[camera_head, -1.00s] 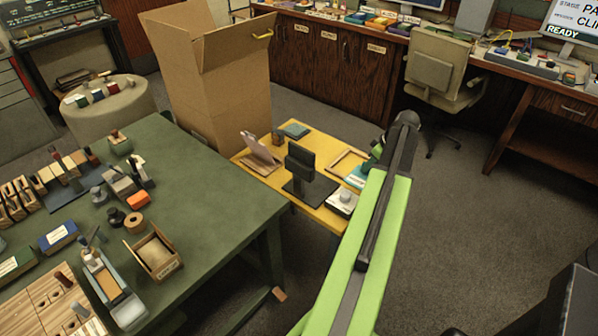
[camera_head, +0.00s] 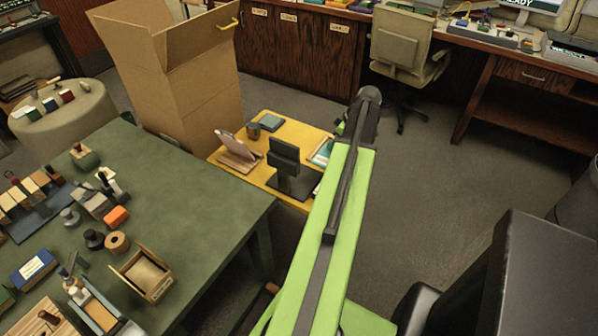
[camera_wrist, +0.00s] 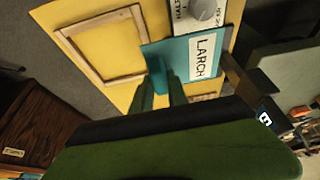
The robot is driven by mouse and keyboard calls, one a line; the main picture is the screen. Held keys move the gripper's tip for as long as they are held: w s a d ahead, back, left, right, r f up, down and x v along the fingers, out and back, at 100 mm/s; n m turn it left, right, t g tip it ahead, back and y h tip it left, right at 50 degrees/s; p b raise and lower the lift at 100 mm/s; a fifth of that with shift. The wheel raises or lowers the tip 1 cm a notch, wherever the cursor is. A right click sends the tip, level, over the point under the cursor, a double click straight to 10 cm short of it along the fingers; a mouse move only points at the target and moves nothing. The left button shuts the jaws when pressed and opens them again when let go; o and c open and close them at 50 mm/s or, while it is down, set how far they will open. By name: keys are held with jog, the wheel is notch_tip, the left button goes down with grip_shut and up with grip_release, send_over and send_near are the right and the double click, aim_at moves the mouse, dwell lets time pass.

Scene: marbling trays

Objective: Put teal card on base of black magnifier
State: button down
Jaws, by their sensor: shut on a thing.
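The teal card (camera_wrist: 178,52) carries a white label reading LARCH in the wrist view. My gripper (camera_wrist: 160,78) is shut on an upright darker teal part of it, between the two fingertips. The card is over or on the yellow table; I cannot tell whether it touches. In the head view a teal piece (camera_head: 321,152) shows at the table's right, partly behind my arm, and my fingertips are hidden. The black magnifier (camera_head: 284,158) stands upright on its flat dark base (camera_head: 298,187) left of my arm. The visible part of the base looks bare.
The yellow table (camera_head: 240,172) also holds a pink tablet on a wooden stand (camera_head: 238,150), a small teal block (camera_head: 271,121) and a wooden frame (camera_wrist: 138,42). A grey knob (camera_wrist: 205,8) is near the card. A cardboard box (camera_head: 180,90) and green table (camera_head: 180,190) stand close.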

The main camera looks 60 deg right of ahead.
jog(key=b, duration=0.6)
send_over(304, 168)
jog(key=f, duration=0.7)
jog(key=shift+s+f, duration=0.1)
jog(key=shift+s, duration=0.1)
jog(key=shift+w+a, duration=0.1)
jog(key=shift+w, duration=0.05)
notch_tip(304, 168, down, 4)
jog(key=b, duration=0.4)
jog(key=shift+f+b, duration=0.15)
jog(key=shift+b, duration=0.25)
jog(key=shift+r, duration=0.25)
jog(key=shift+f, duration=0.2)
jog(key=c, duration=1.3)
grip_release()
